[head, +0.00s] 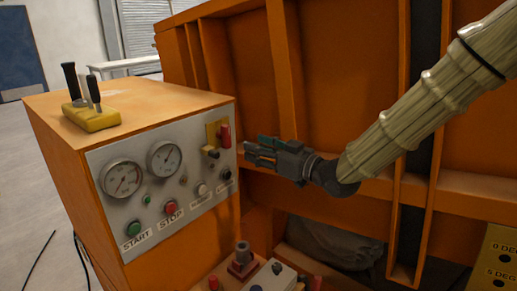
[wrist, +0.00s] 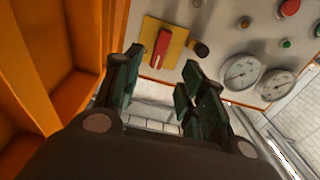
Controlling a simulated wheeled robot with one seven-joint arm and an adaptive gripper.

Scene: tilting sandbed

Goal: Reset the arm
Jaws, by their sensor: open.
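My gripper (head: 262,152) is at the end of my arm, which reaches in from the right in the head view. Its dark green fingers point left toward the right edge of the control panel (head: 130,215). In the wrist view my gripper (wrist: 160,88) is open, with nothing between the fingers. A red switch handle on a yellow plate (wrist: 163,47) shows just beyond the fingertips, with a black knob (wrist: 200,49) beside it. In the head view the red switch (head: 226,136) is just left of and above the fingers. I cannot tell whether the fingers touch the panel.
The orange cabinet carries two gauges (head: 122,179), a green START button (head: 134,229) and a red STOP button (head: 170,207). A yellow lever box (head: 92,118) stands on top. The ribbed orange sandbed wall (head: 345,80) stands behind my arm. A small control box (head: 272,277) is below.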

